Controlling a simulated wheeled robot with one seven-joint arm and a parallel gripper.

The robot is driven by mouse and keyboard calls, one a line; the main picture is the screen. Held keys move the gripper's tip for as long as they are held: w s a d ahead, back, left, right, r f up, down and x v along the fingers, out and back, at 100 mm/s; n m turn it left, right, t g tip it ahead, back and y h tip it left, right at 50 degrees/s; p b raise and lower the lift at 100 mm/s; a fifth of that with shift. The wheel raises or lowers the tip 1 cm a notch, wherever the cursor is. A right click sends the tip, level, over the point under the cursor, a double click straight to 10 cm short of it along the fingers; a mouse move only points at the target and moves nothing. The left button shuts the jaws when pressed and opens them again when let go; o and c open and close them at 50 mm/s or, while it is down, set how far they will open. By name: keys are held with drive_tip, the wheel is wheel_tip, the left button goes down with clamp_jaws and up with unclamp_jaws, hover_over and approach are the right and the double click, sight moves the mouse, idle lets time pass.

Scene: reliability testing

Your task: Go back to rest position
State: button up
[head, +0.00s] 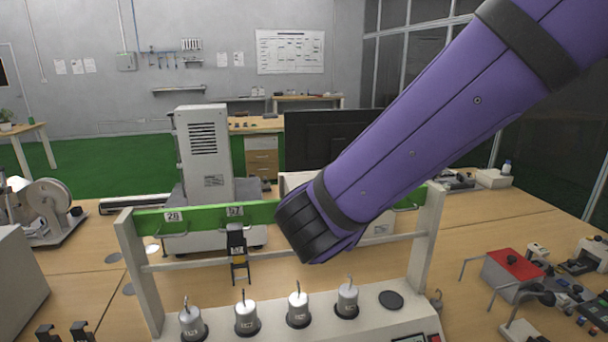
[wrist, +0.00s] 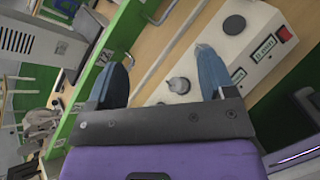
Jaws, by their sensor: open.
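My purple arm reaches from the upper right to the middle of the head view, and its dark end hides my gripper there. In the wrist view my gripper (wrist: 162,58) has two blue fingers spread wide apart, with nothing held between them. Beyond the fingers lies the white base of a test stand (wrist: 265,14). A metal weight (wrist: 180,85) on that base shows in the gap between the fingers, apart from them.
The test stand (head: 430,235) has a green top bar (head: 190,219) and a black hanging clip (head: 237,245). Several hooked weights, one of them here (head: 246,318), stand on its base beside an empty black disc (head: 391,300). A red-topped device (head: 512,263) sits at right.

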drive_tip(key=s+d+r+m+g+h, duration=0.1)
drive_tip(key=s+d+r+m+g, duration=0.15)
drive_tip(key=d+m, duration=0.6)
drive_tip(key=s+d+r+m+g+h, duration=0.1)
drive_tip(key=s+d+r+m+g, duration=0.15)
drive_tip(key=d+m, duration=0.6)
drive_tip(key=s+d+r+m+y, duration=0.1)
drive_tip(key=s+d+m+y, duration=0.1)
drive_tip(key=s+d+m, duration=0.2)
drive_tip(key=s+d+r+m+g+y, duration=0.1)
drive_tip(key=s+d+m+y, duration=0.2)
drive_tip(key=s+d+m, duration=0.2)
drive_tip(key=s+m, duration=0.2)
drive_tip(key=s, duration=0.2)
drive_tip(key=shift+r, duration=0.4)
drive_tip(key=shift+a+g, duration=0.1)
drive_tip(key=shift+g, duration=0.2)
